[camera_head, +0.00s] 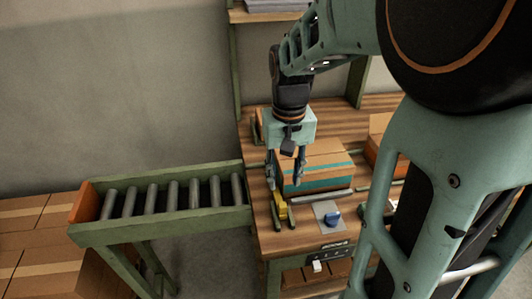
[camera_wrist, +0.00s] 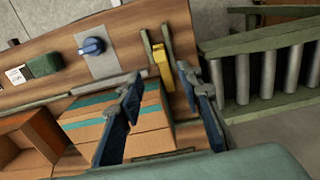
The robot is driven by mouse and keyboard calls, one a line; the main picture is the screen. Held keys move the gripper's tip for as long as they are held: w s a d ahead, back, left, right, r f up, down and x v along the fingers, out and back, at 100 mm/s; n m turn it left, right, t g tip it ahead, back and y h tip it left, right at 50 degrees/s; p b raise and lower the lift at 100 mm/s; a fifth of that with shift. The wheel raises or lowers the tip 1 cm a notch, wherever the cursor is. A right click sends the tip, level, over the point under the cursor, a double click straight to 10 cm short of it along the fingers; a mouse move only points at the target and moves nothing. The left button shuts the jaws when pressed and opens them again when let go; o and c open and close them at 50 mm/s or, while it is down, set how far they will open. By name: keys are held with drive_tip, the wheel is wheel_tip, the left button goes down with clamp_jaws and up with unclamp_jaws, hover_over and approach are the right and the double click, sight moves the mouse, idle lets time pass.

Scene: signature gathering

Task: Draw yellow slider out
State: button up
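The yellow slider (camera_head: 281,209) sits on the wooden workbench (camera_head: 262,236) near its left edge, between dark green guide rails. In the wrist view the yellow slider (camera_wrist: 163,65) shows just beyond my fingertips, between its two rails. My gripper (camera_head: 284,182) points down above the bench, behind the slider in the head view. In the wrist view my gripper (camera_wrist: 160,80) has its fingers apart with nothing held between them. It appears to be above the slider's far end; whether a finger touches anything cannot be told.
A cardboard box with teal stripes (camera_head: 322,165) stands close to my gripper's right. A blue knob (camera_head: 332,218) on a grey plate is right of the slider. A metal bar (camera_head: 323,197) lies before the box. A roller conveyor (camera_head: 160,198) adjoins the bench's left side.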

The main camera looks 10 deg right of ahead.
sight(283, 205)
wheel_tip(283, 205, down, 10)
drive_tip(key=shift+s+r, duration=0.1)
idle(0.4)
clamp_jaws()
